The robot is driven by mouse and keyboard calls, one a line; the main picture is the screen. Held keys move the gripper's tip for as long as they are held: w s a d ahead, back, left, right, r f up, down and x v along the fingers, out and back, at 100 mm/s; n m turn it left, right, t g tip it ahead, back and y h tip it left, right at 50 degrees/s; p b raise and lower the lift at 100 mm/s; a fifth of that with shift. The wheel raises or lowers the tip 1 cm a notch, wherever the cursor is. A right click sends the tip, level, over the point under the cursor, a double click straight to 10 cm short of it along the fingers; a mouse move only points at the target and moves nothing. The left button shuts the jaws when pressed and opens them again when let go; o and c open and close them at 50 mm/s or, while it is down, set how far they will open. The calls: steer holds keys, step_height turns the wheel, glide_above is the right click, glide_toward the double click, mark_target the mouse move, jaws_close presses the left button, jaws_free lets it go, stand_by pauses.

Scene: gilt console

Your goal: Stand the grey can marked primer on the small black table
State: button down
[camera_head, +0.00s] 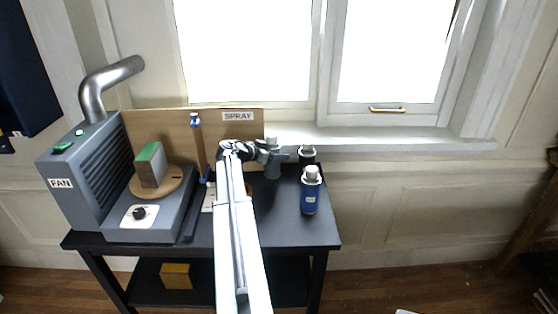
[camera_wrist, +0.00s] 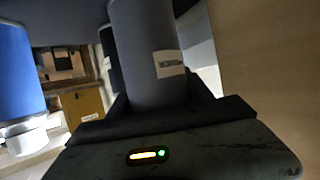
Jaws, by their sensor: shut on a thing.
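The grey can (camera_head: 272,168) with a pale cap is at the back of the black table (camera_head: 270,225), right of the spray board. My gripper (camera_head: 276,156) reaches it from the left and is shut around its upper part. In the wrist view the grey can (camera_wrist: 145,60) fills the space between the jaws (camera_wrist: 160,108). It bears a small pale label that is too small to read. I cannot tell whether its base touches the table.
A blue can (camera_head: 310,195) stands close by on the right, with a dark can (camera_head: 307,156) behind it. On the left are a fan unit (camera_head: 85,175), a turntable (camera_head: 157,183) with a block, and the spray board (camera_head: 240,130). The windowsill (camera_head: 400,140) is behind.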

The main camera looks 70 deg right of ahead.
steer(key=f+b, duration=0.2)
steer(key=d+f+b, duration=0.1)
steer(key=f+b, duration=0.1)
steer(key=shift+w+d, duration=0.1)
steer(key=shift+d, duration=0.05)
steer(key=shift+r, duration=0.2)
steer(key=shift+f, duration=0.15)
steer(key=shift+c, duration=2.2)
jaws_free()
